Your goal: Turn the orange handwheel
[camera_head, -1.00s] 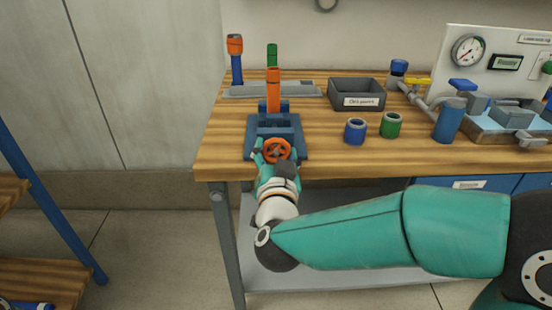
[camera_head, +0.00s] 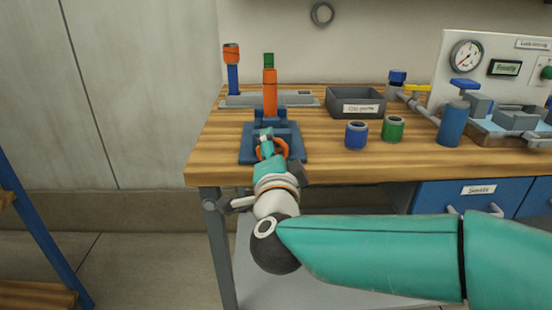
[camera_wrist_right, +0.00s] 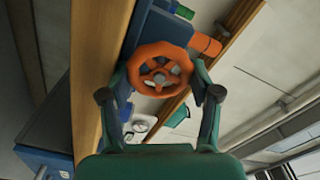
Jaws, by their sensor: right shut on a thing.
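The orange handwheel (camera_head: 270,149) sits on the front of a blue vise-like fixture (camera_head: 292,140) near the front left edge of the bench. An orange cylinder (camera_head: 270,92) stands upright in the fixture. In the head view my right gripper (camera_head: 267,146) covers part of the wheel. In the right wrist view the spoked wheel (camera_wrist_right: 160,69) lies between the two fingers of my right gripper (camera_wrist_right: 160,80), which is shut on its rim from both sides. My left gripper is not in view.
Blue (camera_head: 356,134) and green (camera_head: 393,128) cups stand right of the fixture. Behind them is a grey parts bin (camera_head: 345,101). A grey tray (camera_head: 250,100) with an orange-and-blue tool lies behind the fixture. A gauge panel (camera_head: 465,70) and piping occupy the right side.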

